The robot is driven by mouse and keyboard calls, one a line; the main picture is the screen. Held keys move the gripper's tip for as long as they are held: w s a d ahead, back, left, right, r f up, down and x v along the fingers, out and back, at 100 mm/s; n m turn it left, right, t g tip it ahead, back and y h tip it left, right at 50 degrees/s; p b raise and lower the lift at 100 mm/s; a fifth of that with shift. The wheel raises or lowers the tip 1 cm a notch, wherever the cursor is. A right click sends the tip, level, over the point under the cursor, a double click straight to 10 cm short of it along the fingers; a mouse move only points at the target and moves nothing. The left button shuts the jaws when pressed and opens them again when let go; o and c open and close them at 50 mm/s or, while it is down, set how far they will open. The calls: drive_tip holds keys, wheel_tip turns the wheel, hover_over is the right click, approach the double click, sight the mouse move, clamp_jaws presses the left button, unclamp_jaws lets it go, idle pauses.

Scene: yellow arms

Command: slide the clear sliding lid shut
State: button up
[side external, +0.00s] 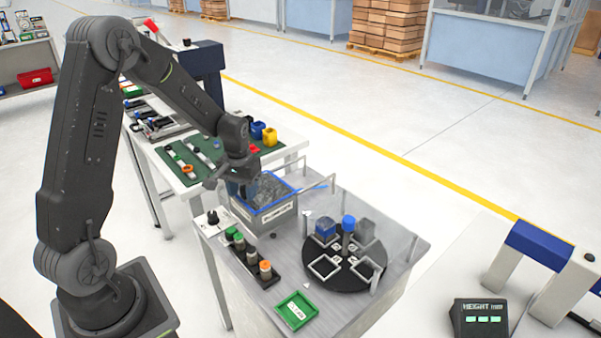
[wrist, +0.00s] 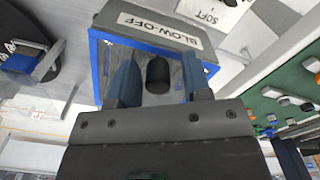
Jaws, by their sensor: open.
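A grey box (side external: 278,221) with blue edging and a label stands on the grey bench, beneath my gripper (side external: 240,186). In the wrist view the box (wrist: 160,18) carries the label "BLOW-OFF". The clear lid (side external: 271,188) is hard to make out against the box top, and I cannot tell how far it covers the opening. In the wrist view a dark round knob (wrist: 158,76) shows between the two blue fingers of my gripper (wrist: 160,82). The fingers are apart, one on each side of the knob, with no clear contact.
A black turntable (side external: 345,283) with square holders and a blue-topped post stands to the right. A rack of capped cylinders (side external: 250,256) and a green tray (side external: 296,311) lie in front. A thin frame (side external: 333,184) stands behind the box. A green mat (side external: 180,155) lies on the table behind.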

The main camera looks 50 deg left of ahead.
drive_tip(key=shift+r, duration=3.55)
drive_tip(key=shift+d+r, duration=0.2)
drive_tip(key=s+d+r+m+t, duration=0.2)
drive_tip(key=s+d+r+m, duration=0.1)
drive_tip(key=s+d+r, duration=0.3)
drive_tip(key=s+d+r+m+t, duration=0.3)
drive_tip(key=s+d+r, duration=0.3)
drive_tip(key=s+d, duration=0.4)
drive_tip(key=shift+s+d+r+t, duration=0.15)
drive_tip(key=shift+d+r+t, duration=0.2)
drive_tip(key=shift+d, duration=0.65)
